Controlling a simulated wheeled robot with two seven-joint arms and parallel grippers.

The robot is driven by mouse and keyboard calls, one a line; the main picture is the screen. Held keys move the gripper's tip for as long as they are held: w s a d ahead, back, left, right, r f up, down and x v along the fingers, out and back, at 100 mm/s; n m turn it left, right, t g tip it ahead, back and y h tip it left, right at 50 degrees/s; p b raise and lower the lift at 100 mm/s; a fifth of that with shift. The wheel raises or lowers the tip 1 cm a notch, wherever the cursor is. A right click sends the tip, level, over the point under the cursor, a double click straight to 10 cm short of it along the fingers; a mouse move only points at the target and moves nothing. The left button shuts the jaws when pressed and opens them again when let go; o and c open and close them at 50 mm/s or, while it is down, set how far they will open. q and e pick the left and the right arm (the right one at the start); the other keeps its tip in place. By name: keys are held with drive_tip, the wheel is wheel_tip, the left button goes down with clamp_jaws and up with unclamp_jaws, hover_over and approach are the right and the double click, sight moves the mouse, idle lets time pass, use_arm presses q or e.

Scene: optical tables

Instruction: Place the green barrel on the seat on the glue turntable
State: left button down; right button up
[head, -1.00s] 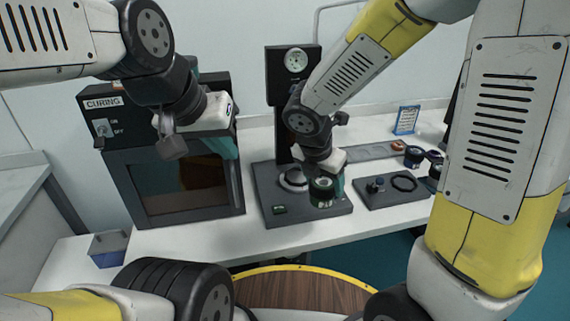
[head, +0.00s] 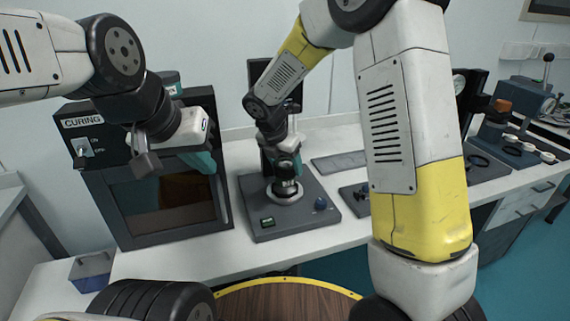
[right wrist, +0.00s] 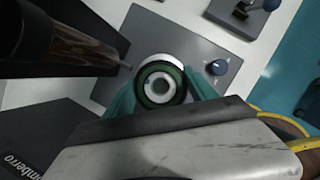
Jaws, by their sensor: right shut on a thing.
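The green barrel (right wrist: 161,86) shows end-on in the right wrist view as a dark ring with a green band and pale centre. My right gripper (right wrist: 163,92) is shut on it, one teal finger on each side. In the head view my right gripper (head: 287,172) holds the barrel (head: 287,185) over the pale round seat of the glue turntable (head: 292,222). The barrel hides most of the seat, so I cannot tell whether they touch. My left gripper (head: 203,161) hangs before the curing oven, its opening unclear.
The curing oven (head: 170,205) stands left of the turntable. The turntable's base has a blue knob (head: 320,203) and a small green display (head: 267,222). A dark column (right wrist: 75,45) stands close beside the barrel. A blue bin (head: 91,268) lies at the table's left front.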

drive_tip(key=shift+w+a, duration=0.1)
drive_tip(key=shift+w, duration=0.45)
drive_tip(key=shift+f, duration=1.8)
drive_tip(key=shift+f, duration=0.1)
drive_tip(key=o, duration=1.5)
drive_tip(key=shift+s, duration=0.1)
